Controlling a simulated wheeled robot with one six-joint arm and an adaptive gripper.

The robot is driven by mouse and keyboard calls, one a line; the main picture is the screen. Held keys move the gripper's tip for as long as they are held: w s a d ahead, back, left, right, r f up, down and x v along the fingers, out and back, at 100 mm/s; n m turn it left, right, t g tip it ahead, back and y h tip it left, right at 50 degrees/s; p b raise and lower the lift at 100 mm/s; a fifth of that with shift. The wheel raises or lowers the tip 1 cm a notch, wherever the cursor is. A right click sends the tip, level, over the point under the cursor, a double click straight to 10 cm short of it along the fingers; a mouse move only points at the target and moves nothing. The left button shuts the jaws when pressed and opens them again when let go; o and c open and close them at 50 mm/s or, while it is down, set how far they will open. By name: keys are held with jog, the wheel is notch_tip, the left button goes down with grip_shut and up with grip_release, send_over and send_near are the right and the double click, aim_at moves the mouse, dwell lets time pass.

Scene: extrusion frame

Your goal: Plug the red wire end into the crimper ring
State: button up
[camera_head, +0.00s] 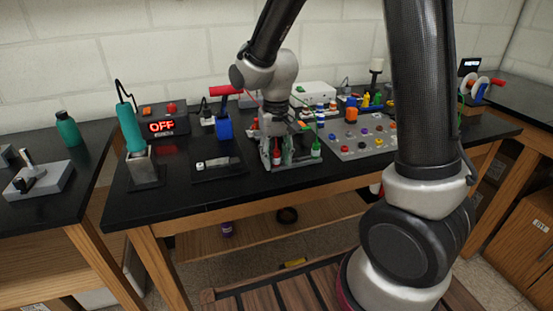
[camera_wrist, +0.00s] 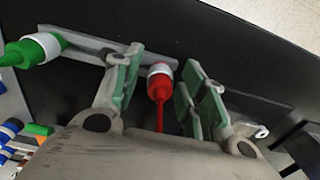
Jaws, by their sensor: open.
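The red wire end (camera_wrist: 160,84) is a red plug with a white collar and a red wire. In the wrist view it sits in a grey holder bar (camera_wrist: 88,44), between the green-padded fingers of my gripper (camera_wrist: 163,68). The fingers are open, with a gap visible on the right side of the plug. In the head view my gripper (camera_head: 288,152) points down over the wire holder, and the red end (camera_head: 276,154) shows there partly hidden. The crimper (camera_head: 224,126), blue with a red handle, stands to the left; I cannot make out its ring.
A green wire end (camera_wrist: 32,50) sits in the same holder, left of the red one. A black plate (camera_head: 217,168) lies in front of the crimper. A teal iron in a stand (camera_head: 146,168) is further left. A grey board with coloured knobs (camera_head: 350,152) is to the right.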

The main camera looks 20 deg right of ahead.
aim_at(277, 151)
jog(key=shift+c, duration=0.4)
grip_shut()
jog(key=shift+r, duration=0.15)
jog(key=shift+r, duration=2.9)
jog(key=shift+s, duration=0.1)
